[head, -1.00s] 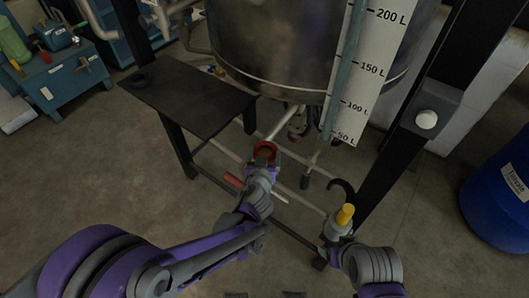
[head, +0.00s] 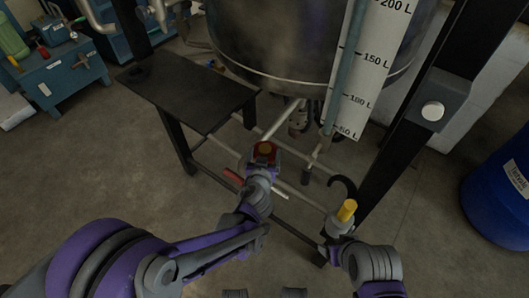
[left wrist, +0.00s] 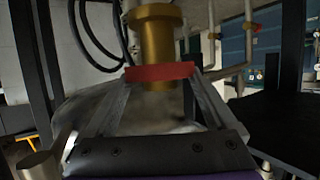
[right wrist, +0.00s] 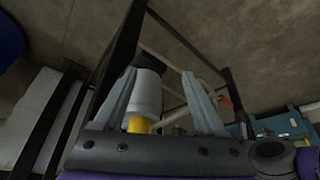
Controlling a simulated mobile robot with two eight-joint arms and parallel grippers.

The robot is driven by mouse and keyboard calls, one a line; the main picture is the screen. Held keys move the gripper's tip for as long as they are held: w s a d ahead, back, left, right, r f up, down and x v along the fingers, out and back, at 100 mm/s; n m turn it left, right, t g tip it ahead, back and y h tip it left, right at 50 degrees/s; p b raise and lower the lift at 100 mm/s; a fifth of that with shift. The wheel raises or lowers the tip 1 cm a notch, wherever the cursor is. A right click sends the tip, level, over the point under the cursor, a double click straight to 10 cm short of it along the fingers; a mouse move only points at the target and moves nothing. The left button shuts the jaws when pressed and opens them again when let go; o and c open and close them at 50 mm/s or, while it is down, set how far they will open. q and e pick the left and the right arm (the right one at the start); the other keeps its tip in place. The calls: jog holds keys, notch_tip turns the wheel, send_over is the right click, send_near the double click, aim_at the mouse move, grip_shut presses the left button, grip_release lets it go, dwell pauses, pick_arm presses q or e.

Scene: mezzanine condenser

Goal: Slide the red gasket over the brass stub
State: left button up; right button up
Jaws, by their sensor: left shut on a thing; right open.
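The red gasket (left wrist: 140,72) is a flat band seen edge-on in the left wrist view. My left gripper (left wrist: 160,78) is shut on it, one finger at each side. The brass stub (left wrist: 157,38) stands behind or through the gasket, with brass showing above and below the red band; I cannot tell if the gasket encircles it. In the head view, my left gripper (head: 263,157) is at the lower end of a pale pipe, with red around a brownish centre. My right gripper (right wrist: 160,100) is open.
A white cylinder (right wrist: 147,92) with a yellow end shows between the right fingers' outlines; contact is unclear. A dark side table (head: 185,88) stands left, a steel vessel (head: 270,40) above. A black post (head: 400,150) and blue drum (head: 500,195) are right.

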pick_arm(q)
jog(key=shift+f+b, duration=1.15)
jog(key=shift+f, duration=1.1)
jog(key=o, duration=1)
jog(key=shift+r, duration=0.1)
jog(key=p+v, duration=0.2)
jog(key=v, duration=0.9)
jog(key=shift+w, duration=0.15)
